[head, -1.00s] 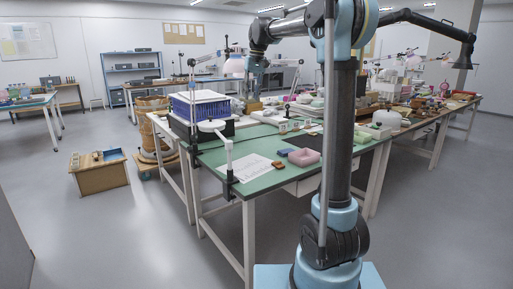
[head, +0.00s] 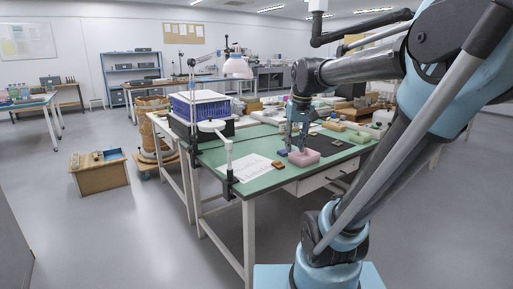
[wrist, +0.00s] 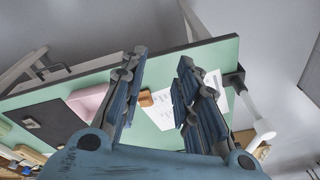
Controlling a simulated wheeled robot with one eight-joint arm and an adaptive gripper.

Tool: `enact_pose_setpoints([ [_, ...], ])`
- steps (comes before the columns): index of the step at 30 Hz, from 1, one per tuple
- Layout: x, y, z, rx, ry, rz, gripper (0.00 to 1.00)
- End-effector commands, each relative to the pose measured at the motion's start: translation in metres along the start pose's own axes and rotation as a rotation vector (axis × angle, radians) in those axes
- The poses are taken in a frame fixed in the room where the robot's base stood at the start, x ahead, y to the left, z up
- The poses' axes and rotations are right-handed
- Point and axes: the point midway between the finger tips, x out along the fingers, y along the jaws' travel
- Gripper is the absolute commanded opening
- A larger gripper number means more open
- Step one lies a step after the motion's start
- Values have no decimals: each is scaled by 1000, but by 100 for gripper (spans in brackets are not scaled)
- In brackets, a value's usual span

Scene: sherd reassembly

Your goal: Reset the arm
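My gripper (wrist: 158,95) is open in the wrist view, its two blue fingers spread apart with nothing between them but the table surface further off. A small orange-brown block (wrist: 145,98) shows between the fingers, on the table below.
A white sheet (head: 247,168) lies on the table with the brown block (head: 278,165) beside it. A blue crate (head: 201,105) and a white clamped lamp arm (head: 226,150) stand at the left end. A wooden box (head: 99,173) is on the floor.

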Motion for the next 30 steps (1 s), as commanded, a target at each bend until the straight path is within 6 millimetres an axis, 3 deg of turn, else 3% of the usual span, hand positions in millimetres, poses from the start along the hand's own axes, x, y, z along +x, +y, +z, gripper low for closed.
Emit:
enact_pose_setpoints([
  [3,24,11,38,18,9,13,29],
  [15,116,35,149,73,39,55,29],
  [22,150,41,181,90,48,69,29],
  [30,155,42,186,92,49,72,29],
])
